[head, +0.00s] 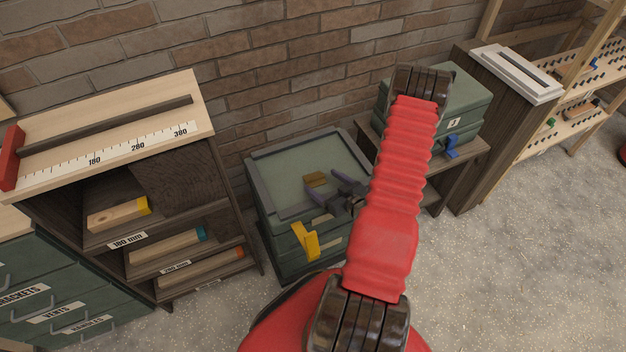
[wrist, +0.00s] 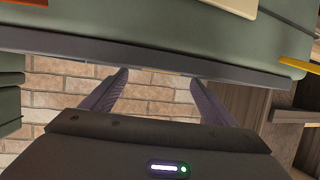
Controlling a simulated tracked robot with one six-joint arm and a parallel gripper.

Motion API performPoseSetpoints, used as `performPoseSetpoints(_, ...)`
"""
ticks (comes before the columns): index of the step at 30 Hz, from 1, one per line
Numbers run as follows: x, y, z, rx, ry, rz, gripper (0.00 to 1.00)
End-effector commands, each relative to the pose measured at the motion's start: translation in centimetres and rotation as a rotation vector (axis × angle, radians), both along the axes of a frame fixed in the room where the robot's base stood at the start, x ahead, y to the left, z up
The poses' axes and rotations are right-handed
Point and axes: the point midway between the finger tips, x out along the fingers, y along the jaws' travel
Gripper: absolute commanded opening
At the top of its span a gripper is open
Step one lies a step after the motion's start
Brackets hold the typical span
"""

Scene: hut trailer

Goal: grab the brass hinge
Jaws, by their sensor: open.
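From this angle I cannot tell how high the fingers are above the top. In the wrist view my gripper (wrist: 159,77) shows two separated fingers with nothing between them. I cannot identify the hinge for certain in the wrist view.
A raised grey rim edges the cabinet top. A yellow latch (head: 305,241) sticks out from its front. A wooden shelf unit (head: 195,190) stands close on the left, and green cases (head: 465,98) sit on a bench at right. A brick wall (head: 290,60) is behind.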

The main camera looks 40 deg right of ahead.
Motion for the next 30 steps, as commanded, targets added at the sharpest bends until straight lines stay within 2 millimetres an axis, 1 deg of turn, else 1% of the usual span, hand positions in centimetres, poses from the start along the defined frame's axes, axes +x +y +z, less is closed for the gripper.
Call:
performPoseSetpoints(6, 2.7, 0.0, -1.2, -0.002, 0.000, 0.004, 0.80)
performPoseSetpoints(10, 3.5, -0.1, -1.5, 0.000, 0.000, 0.002, 0.80)
performPoseSetpoints(26, 3.6, -0.1, -1.6, -0.001, 0.000, 0.001, 0.80)
performPoseSetpoints(27, 3.6, -0.1, -1.5, -0.001, 0.000, 0.001, 0.79)
performPoseSetpoints(30, 3.6, -0.1, -1.5, -0.001, 0.000, 0.001, 0.72)
